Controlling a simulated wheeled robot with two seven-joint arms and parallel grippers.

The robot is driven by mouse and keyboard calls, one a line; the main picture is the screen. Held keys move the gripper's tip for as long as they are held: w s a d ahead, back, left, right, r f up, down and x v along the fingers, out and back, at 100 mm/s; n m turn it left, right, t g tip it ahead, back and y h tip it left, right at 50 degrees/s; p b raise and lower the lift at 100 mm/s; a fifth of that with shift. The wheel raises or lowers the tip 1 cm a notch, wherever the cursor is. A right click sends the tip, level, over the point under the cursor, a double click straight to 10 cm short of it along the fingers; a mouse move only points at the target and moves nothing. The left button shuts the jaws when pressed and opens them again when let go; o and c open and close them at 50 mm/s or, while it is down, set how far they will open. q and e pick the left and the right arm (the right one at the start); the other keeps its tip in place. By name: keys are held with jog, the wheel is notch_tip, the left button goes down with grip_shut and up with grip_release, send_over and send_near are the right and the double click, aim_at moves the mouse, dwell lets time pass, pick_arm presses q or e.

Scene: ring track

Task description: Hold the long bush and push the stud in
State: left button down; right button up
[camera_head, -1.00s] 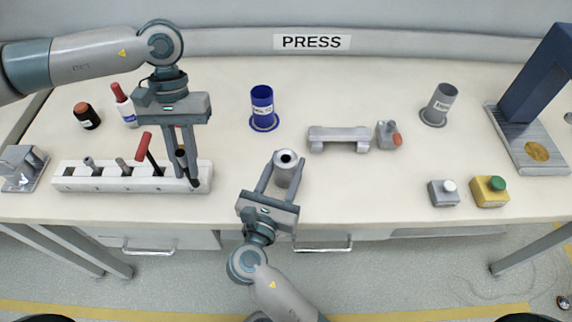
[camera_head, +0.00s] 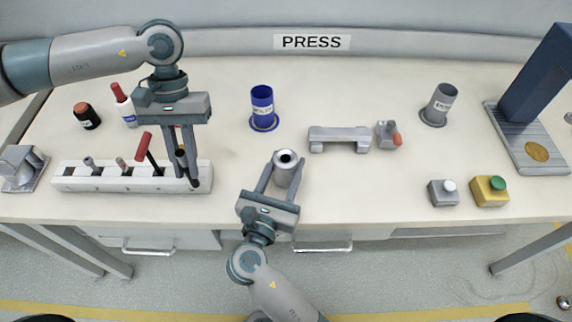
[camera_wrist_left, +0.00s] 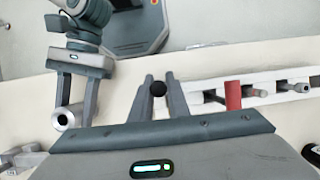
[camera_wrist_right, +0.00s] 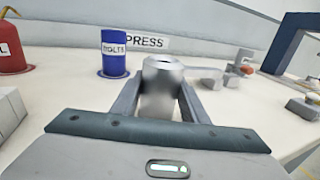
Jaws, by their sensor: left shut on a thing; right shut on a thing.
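The long bush (camera_head: 286,172), a grey metal cylinder with a dark bore in its top, stands upright at the front middle of the table. My right gripper (camera_head: 274,175) is shut on it, one finger on each side; the bush also shows in the right wrist view (camera_wrist_right: 163,90). My left gripper (camera_head: 187,165) points down at the right end of the white slotted rack (camera_head: 75,184). It is shut on a dark round-ended part (camera_wrist_left: 158,88), seen between the fingertips in the left wrist view. I cannot tell whether this is the stud; most of it is hidden.
The rack also holds a red-handled tool (camera_head: 144,146) and pins. A blue bolts cup (camera_head: 262,106), grey cup (camera_head: 440,104), grey stand (camera_head: 339,138), two button boxes (camera_head: 489,190) and the press (camera_head: 533,108) stand around. The table between bush and button boxes is clear.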

pick_arm(q)
jog(key=shift+f, duration=0.15)
pick_arm(e)
jog(key=shift+f, duration=0.2)
pick_arm(q)
jog(key=w+d+r+n+h, duration=0.1)
jog(key=w+d+r+n, duration=0.1)
jog(key=d+r, duration=0.6)
jog(key=w+d+r+n+h, duration=0.1)
jog(key=w+d+r+n, duration=0.1)
jog(key=d+r, duration=0.6)
jog(key=d+n, duration=0.1)
jog(key=d, duration=0.3)
jog(key=shift+d, duration=0.2)
notch_tip(320, 180, down, 6)
jog(key=shift+f, duration=0.2)
jog(key=shift+f, duration=0.1)
jog(key=shift+f, duration=1.75)
jog(key=shift+f, duration=0.6)
